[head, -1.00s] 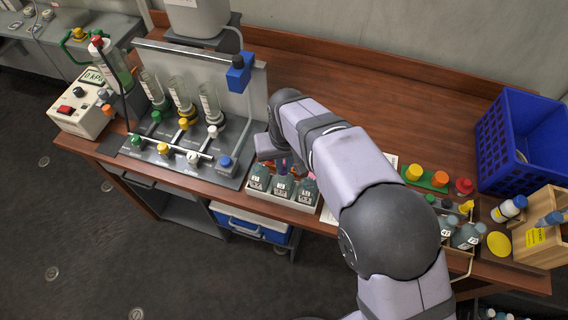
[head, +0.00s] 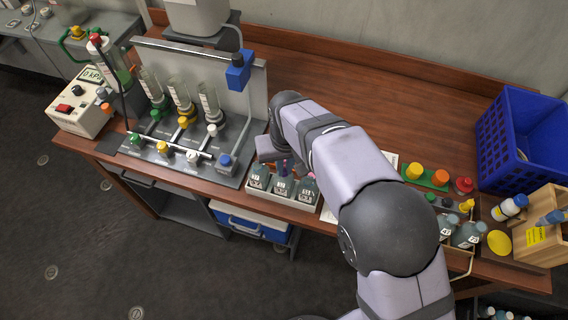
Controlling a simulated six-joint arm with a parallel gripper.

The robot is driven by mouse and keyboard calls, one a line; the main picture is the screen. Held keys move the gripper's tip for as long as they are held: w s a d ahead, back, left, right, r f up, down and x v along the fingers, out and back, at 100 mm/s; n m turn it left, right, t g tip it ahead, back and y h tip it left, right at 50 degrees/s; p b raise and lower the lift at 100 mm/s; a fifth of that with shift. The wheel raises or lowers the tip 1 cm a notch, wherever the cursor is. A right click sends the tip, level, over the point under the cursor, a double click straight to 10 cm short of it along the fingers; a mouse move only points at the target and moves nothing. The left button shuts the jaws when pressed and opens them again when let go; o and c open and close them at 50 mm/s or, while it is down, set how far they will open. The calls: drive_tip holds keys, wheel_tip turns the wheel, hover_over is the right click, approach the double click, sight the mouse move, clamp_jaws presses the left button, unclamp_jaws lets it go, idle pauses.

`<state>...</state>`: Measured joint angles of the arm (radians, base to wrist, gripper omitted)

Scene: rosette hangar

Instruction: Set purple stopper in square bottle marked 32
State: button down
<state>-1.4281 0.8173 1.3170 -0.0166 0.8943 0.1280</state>
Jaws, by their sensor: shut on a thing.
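A white tray (head: 263,196) near the bench's front edge holds grey-blue square bottles: a left one (head: 258,177), a middle one (head: 282,188) and a right one (head: 307,188). Their white labels are too small to read for certain. My gripper (head: 284,168) points down just above the middle bottle, mostly hidden behind my own wrist. It is shut on the purple stopper (head: 284,172), of which only a small purple-pink patch shows at the bottle's neck. I cannot tell whether the stopper touches the neck or is in it.
A rack with glass tubes and coloured valves (head: 190,150) stands close on the left. To the right are a green strip with coloured stoppers (head: 428,179), more bottles (head: 467,236), a blue crate (head: 500,150) and a wooden stand (head: 540,245). The bench behind my arm is clear.

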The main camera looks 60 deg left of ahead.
drive_tip(key=shift+d, duration=0.1)
drive_tip(key=c, duration=1.4)
unclamp_jaws()
drive_tip(key=shift+r, duration=0.15)
drive_tip(key=shift+r, duration=0.1)
wheel_tip(320, 180, up, 7)
drive_tip(key=p, duration=0.5)
drive_tip(key=shift+r+p, duration=0.2)
drive_tip(key=shift+p, duration=0.15)
